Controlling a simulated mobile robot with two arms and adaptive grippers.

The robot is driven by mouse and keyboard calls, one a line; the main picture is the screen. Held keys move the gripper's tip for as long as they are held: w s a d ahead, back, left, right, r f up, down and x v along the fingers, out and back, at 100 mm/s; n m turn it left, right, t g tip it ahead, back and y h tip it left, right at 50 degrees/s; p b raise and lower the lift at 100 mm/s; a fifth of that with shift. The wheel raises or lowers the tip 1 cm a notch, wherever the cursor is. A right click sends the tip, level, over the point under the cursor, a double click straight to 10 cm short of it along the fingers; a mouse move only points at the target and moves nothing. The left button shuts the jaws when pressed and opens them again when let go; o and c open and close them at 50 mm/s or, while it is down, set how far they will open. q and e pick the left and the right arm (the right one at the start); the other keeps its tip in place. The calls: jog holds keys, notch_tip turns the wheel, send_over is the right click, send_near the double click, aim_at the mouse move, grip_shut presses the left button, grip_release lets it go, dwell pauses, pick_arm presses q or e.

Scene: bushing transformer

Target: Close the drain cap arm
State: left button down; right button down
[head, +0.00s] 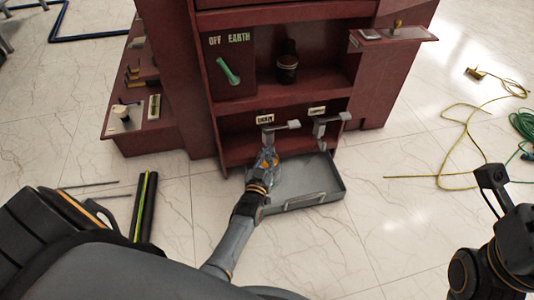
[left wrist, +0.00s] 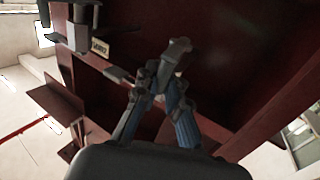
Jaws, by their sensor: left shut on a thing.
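Two grey valve arms stick out under the lower shelf of the dark red cabinet, a left one (head: 281,127) and a right one (head: 325,122). Each has a small pale label above it, too small to read surely. My left gripper (head: 266,160) is just below the left arm, over the tray. In the left wrist view its fingers (left wrist: 158,78) are closed together on a grey arm end (left wrist: 175,52), which I take as the drain cap arm. The cap itself is hidden. My right arm shows at the lower right, but its gripper cannot be made out.
A grey metal tray (head: 310,183) lies on the floor below the valve arms. A dark bottle (head: 288,62) stands on the shelf, beside a green OFF/EARTH lever (head: 228,71). Yellow cable (head: 463,140) lies on the floor to the right. Dark rods lie at the left.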

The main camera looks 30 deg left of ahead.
pick_arm(q)
jog(key=shift+s+d+f, duration=0.1)
jog(key=shift+d+f, duration=0.2)
jog(key=shift+d, duration=0.1)
jog(key=c, duration=1.4)
grip_release()
jog(key=shift+r, duration=0.2)
jog(key=shift+a, duration=0.15)
jog(key=shift+a, duration=0.1)
